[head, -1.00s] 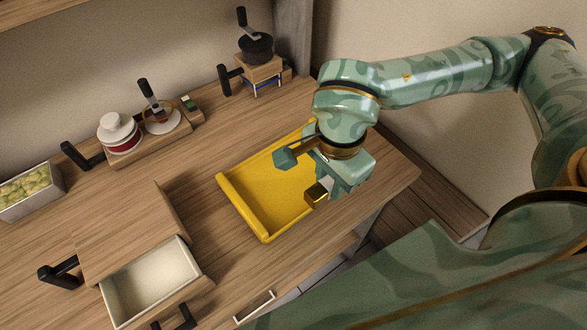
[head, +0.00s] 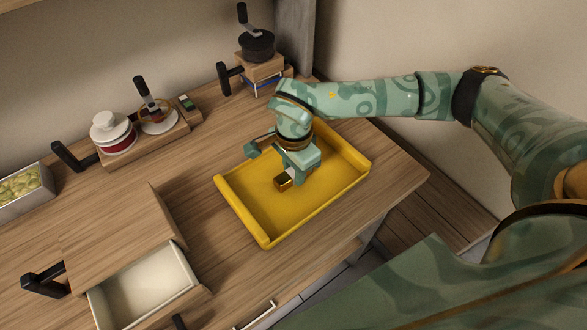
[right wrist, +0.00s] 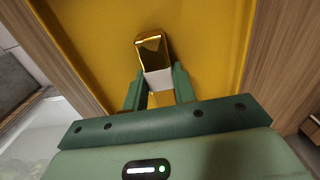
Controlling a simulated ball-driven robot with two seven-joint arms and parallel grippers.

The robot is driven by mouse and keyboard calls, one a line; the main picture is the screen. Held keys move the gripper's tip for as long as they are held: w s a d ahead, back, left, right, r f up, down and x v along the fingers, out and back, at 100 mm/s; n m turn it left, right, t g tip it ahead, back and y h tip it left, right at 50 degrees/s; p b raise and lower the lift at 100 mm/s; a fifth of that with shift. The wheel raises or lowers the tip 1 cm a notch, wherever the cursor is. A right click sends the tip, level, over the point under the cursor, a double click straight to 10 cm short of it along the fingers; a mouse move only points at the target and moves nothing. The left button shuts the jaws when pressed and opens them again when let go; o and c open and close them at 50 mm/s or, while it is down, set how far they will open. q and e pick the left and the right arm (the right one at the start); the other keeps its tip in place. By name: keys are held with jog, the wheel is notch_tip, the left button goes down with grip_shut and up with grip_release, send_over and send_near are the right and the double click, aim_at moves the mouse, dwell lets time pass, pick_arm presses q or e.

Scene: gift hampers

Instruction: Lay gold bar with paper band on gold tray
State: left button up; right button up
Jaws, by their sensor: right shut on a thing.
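The gold tray (head: 262,222) is a yellow, rimmed rectangular tray on the wooden counter, in the middle of the head view. My right gripper (head: 290,178) is over the inside of the tray, pointing down. It is shut on the gold bar (head: 283,182). In the right wrist view the shiny gold bar (right wrist: 152,50) sticks out past the fingers, and its white paper band (right wrist: 159,79) lies between the fingertips (right wrist: 158,88). The yellow tray floor (right wrist: 215,50) is behind the bar. I cannot tell whether the bar touches it. My left gripper is out of view.
An open drawer unit (head: 140,290) stands left of the tray. A wooden carrier with a white lidded jar (head: 112,130) and a cup is at the back left. A stand with a dark pot (head: 256,46) is behind the tray. A bin of green items (head: 22,186) is at far left.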

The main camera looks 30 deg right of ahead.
jog(key=shift+r, duration=0.1)
jog(key=o, duration=1)
notch_tip(320, 180, up, 12)
jog(key=p, duration=0.2)
jog(key=shift+p, duration=0.3)
